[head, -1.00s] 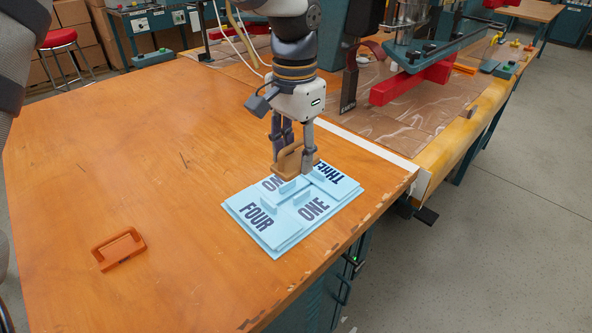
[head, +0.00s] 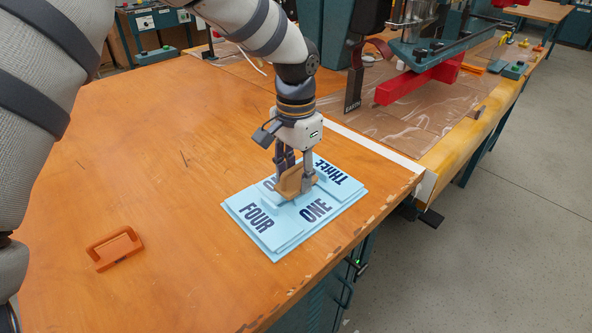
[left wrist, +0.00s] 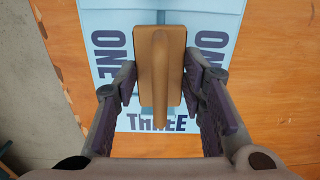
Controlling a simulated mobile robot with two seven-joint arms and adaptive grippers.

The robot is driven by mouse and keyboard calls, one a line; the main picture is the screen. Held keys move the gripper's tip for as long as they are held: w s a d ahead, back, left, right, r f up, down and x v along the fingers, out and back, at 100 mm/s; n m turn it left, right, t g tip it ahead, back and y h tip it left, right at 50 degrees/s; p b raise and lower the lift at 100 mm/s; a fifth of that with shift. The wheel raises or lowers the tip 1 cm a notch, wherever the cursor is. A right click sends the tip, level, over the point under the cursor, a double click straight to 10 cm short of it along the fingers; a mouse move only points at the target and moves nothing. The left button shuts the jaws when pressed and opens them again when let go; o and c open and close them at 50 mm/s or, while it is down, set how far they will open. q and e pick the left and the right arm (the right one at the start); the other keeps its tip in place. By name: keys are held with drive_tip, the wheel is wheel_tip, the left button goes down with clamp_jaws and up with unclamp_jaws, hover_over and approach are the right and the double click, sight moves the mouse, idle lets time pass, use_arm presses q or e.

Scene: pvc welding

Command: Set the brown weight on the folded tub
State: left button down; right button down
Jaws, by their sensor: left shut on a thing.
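The folded tub (head: 281,238) is a flat, light blue stack of panels with printed words such as FOUR, ONE and THREE, lying on the wooden table. My left gripper (head: 296,188) points down over its middle. It is shut on the brown weight (head: 290,182), a tan block with a raised handle. In the left wrist view the weight (left wrist: 160,70) sits between the two fingers, above the blue panels (left wrist: 205,40). The weight is at or just above the panels; I cannot tell whether it touches. My right gripper is not in view.
An orange handled piece (head: 115,248) lies on the wooden table (head: 150,165) at the left. A machine with a red bar (head: 420,82) stands on the bench behind. The table's front right edge is close to the tub.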

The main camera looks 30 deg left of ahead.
sight(296, 166)
use_arm(q)
drive_tip(key=shift+f, duration=0.25)
drive_tip(key=c, duration=1)
unclamp_jaws()
drive_tip(key=shift+c, duration=0.2)
wheel_tip(296, 166, up, 13)
drive_tip(key=shift+r, duration=0.1)
